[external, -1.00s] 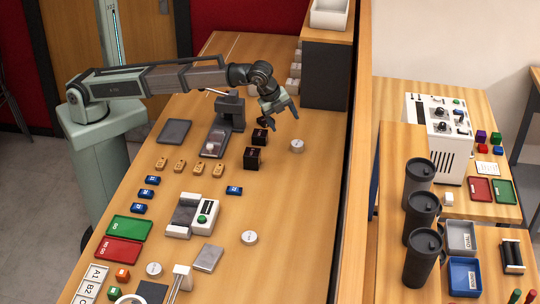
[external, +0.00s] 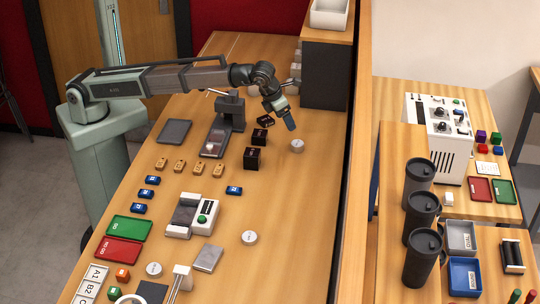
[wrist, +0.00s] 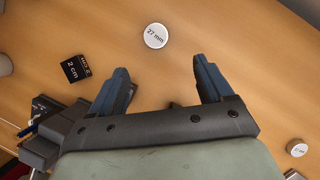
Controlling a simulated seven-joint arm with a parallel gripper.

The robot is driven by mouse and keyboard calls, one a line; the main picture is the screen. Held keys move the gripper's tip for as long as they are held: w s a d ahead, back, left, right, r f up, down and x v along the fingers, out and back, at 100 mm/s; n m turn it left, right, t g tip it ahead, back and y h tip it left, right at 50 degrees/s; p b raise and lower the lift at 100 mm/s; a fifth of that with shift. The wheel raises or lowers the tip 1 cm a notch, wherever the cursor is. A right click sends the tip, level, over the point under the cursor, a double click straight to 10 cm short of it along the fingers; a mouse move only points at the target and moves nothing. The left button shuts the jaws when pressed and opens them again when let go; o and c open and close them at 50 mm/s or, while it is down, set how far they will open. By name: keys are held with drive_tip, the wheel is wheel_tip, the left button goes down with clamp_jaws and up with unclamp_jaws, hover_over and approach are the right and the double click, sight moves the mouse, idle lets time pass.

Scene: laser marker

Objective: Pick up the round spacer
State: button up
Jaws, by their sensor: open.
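A white round spacer (external: 297,145) lies flat on the bench, just below and right of my gripper (external: 289,124) in the external view. In the wrist view a white disc marked "27 mm" (wrist: 156,36) lies beyond the fingertips, roughly centred between them. My gripper (wrist: 160,66) is open, with its two blue-grey fingers wide apart and nothing between them. It is above the bench and apart from the disc. Similar white discs lie farther forward, one near the middle (external: 249,238) and one at the lower left (external: 154,269).
Dark cubes (external: 253,158) stand left of the spacer; one marked "2 cm" (wrist: 76,68) shows in the wrist view. A dark stand (external: 230,112) is farther left. A dark cabinet (external: 325,75) stands behind. The bench around the spacer's front and right is clear.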

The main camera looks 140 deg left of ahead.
hover_over(297, 143)
drive_tip(key=d, duration=0.3)
drive_tip(key=f, duration=0.7)
drive_tip(key=shift+w+a+f, duration=0.15)
drive_tip(key=shift+a+f, duration=0.05)
drive_tip(key=shift+x, duration=2.75)
drive_tip(key=shift+s, duration=0.35)
drive_tip(key=c, duration=1.2)
